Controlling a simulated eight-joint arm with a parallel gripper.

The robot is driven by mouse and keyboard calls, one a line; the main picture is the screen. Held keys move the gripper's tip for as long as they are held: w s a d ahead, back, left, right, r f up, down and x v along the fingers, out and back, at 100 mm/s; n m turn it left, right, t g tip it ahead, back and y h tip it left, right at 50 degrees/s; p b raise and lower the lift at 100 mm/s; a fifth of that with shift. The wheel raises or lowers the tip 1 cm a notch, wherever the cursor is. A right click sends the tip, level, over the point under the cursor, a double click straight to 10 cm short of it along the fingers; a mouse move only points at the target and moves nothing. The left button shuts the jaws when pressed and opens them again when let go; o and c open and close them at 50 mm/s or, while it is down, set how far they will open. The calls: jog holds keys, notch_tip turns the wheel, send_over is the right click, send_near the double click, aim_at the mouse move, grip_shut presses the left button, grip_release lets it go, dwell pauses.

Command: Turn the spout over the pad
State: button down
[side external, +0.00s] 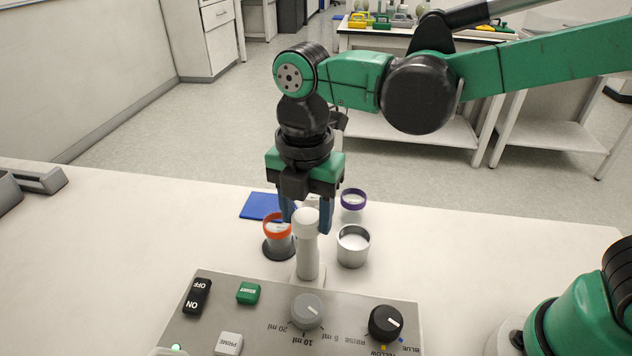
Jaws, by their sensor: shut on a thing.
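The spout (307,255) is a pale upright post with a rounded head, standing at the back edge of the grey control panel. My gripper (306,223) points down just behind its head, one blue finger on each side, shut on the spout. The spout's outlet is mostly hidden behind the head and between the fingers, so its exact direction is hard to tell. A flat blue square (257,206) lies farther back, partly hidden by my gripper.
A metal cup (353,247) stands close right of the post, and a purple-rimmed cup (354,203) stands behind it. The control panel (262,320) with knobs and buttons fills the front. The white table (130,230) is clear on the left.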

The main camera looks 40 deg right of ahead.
jog(key=shift+n, duration=1.1)
jog(key=shift+c, duration=1.4)
grip_release()
jog(key=shift+r, duration=2.8)
